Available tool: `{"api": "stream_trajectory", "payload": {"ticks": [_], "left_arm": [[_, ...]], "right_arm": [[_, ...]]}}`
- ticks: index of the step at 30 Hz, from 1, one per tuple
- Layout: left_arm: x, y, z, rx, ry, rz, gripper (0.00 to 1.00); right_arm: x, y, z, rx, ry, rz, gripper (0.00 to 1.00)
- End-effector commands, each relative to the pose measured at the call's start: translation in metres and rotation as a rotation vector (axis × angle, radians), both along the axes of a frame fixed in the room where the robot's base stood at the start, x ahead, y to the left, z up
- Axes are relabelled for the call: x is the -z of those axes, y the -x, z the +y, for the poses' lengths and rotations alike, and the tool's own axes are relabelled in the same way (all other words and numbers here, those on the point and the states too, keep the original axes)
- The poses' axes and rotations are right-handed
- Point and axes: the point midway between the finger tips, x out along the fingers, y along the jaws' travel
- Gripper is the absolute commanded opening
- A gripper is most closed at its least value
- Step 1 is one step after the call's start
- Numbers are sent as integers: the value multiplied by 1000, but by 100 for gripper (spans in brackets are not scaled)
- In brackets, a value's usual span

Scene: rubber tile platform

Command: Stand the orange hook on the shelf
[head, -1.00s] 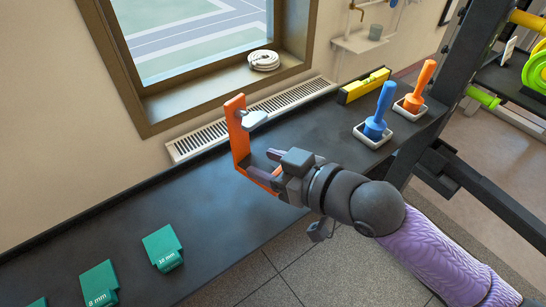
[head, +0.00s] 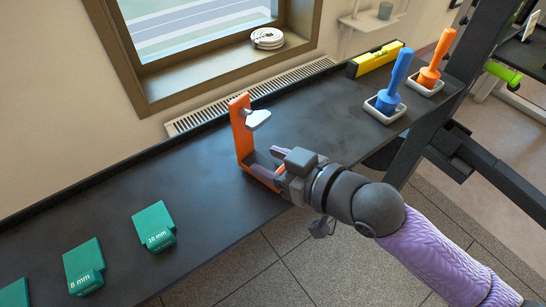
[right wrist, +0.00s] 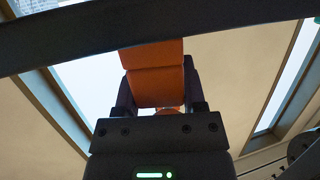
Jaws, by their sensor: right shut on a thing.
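The orange hook (head: 241,131) is upright at the shelf, with a pale grey piece (head: 258,118) near its top. My right gripper (head: 266,164) is shut on its lower part. In the right wrist view the orange hook (right wrist: 155,75) sits between the dark fingers. The black shelf (head: 190,185) runs from lower left to upper right. The hook's foot is close to the shelf surface; I cannot tell if it touches, since the gripper partly hides it. My left gripper is not in view.
Several green blocks (head: 153,226) lie at the left of the shelf. A blue tool (head: 394,82) and an orange tool (head: 437,60) stand in white trays at the right, beside a yellow level (head: 378,58). The shelf around the hook is clear.

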Motion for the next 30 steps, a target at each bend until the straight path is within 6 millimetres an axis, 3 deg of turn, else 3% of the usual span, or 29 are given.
{"api": "stream_trajectory", "payload": {"ticks": [13, 14, 18, 19, 26, 30], "left_arm": [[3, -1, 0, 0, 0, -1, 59], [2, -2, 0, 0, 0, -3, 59], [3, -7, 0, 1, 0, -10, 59], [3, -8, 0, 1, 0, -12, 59], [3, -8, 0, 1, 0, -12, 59], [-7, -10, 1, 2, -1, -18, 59]], "right_arm": [[5, 0, 0, 0, -4, -5, 0], [4, 0, 0, 0, -4, -5, 59], [5, 0, 0, 0, -2, -3, 89], [5, 0, 0, 0, -2, -3, 94], [7, 1, -1, 0, 2, 3, 94], [-1, 11, -15, 2, 6, 1, 94]]}}
